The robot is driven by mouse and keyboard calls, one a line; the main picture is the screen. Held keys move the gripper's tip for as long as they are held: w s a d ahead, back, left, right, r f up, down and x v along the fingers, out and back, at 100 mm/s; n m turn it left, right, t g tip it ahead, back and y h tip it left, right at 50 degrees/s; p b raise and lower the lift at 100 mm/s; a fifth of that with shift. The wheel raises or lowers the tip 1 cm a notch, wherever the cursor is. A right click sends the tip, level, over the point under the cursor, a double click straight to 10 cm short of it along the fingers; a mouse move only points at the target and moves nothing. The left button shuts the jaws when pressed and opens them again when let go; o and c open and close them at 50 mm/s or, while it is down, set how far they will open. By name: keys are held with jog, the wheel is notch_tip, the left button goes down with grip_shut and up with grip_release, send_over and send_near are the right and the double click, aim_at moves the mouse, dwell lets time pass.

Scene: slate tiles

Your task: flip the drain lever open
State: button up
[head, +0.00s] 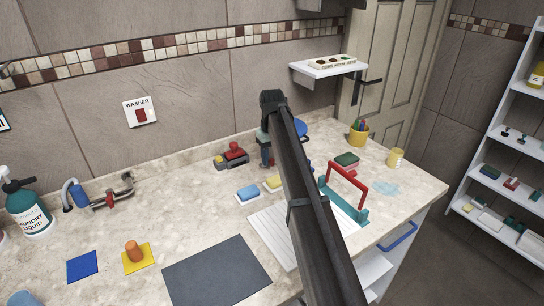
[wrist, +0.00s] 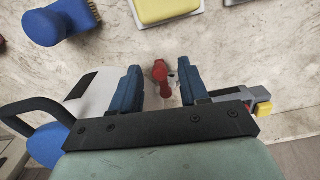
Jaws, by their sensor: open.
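A metal pipe fitting (head: 117,194) with a reddish part lies along the back left of the counter in the head view, beside a curved blue piece. It looks like the one with the drain lever, but the lever's position is too small to tell. My gripper (head: 266,160) is well to the right of it, low over the back of the counter. In the wrist view my gripper (wrist: 160,84) is open. A red knobbed piece (wrist: 160,72) shows between its fingers; I cannot tell whether it touches them. The pipe fitting is not recognisable in the wrist view.
A red and grey device (head: 236,156) stands just left of my gripper. A teal base with a red handle (head: 347,176) stands right. A soap bottle (head: 27,207) stands far left. A dark mat (head: 217,272) lies in front.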

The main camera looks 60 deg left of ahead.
grip_shut()
dwell(0.5)
jog(key=m, duration=0.1)
jog(key=s+m, duration=0.1)
jog(key=m, duration=0.1)
jog(key=s+m, duration=0.1)
jog(key=m, duration=0.1)
jog(key=shift+a, duration=0.35)
jog(key=m, duration=0.2)
jog(key=s+a+m, duration=0.1)
jog(key=m, duration=0.3)
jog(key=shift+s+a, duration=0.35)
jog(key=shift+s, duration=0.05)
